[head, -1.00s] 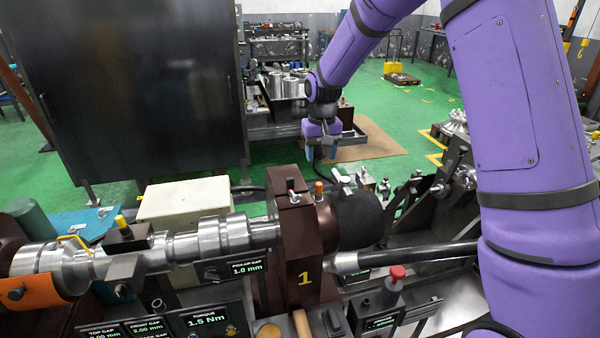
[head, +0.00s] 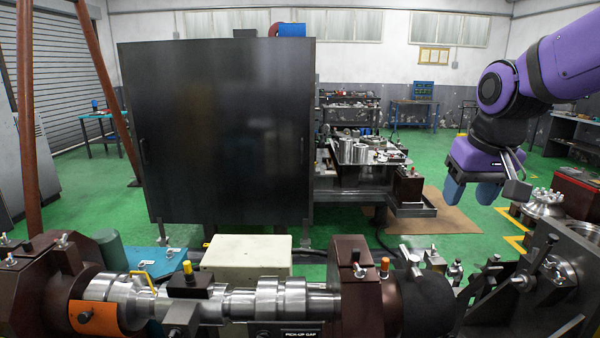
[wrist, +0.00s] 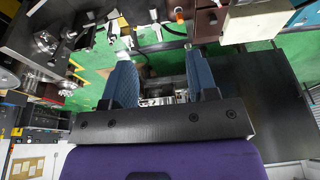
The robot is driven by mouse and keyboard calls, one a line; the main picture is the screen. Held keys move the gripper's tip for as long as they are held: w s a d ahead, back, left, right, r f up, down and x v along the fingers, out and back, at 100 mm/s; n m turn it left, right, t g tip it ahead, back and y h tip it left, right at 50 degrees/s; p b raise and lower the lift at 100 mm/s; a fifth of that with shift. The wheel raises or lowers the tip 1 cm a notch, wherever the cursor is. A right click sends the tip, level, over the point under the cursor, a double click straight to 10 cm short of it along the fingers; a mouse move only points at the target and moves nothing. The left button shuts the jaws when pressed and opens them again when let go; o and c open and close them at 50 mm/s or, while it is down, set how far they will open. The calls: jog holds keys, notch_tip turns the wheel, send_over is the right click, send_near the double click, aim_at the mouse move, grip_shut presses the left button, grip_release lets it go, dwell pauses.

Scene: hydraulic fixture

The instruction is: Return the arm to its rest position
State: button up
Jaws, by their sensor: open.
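My purple arm comes in from the upper right of the head view. My gripper (head: 473,190) hangs at its end with blue fingers pointing down, above the green floor and to the right of the steel cart. In the wrist view the two blue fingers (wrist: 160,85) stand apart with nothing between them. The gripper touches nothing that I can see.
A metal shaft (head: 262,303) lies across the fixture in front. A brown clamp block (head: 352,278) and a black rounded part (head: 428,305) stand at its right end. A large dark cabinet (head: 220,140) stands behind. Angled steel brackets (head: 520,290) are below right of my gripper.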

jog(key=s+d+r+t, duration=0.1)
jog(key=s+d+t, duration=0.1)
jog(key=s, duration=1.4)
jog(key=shift+s, duration=0.4)
jog(key=shift+r, duration=0.1)
dwell(0.4)
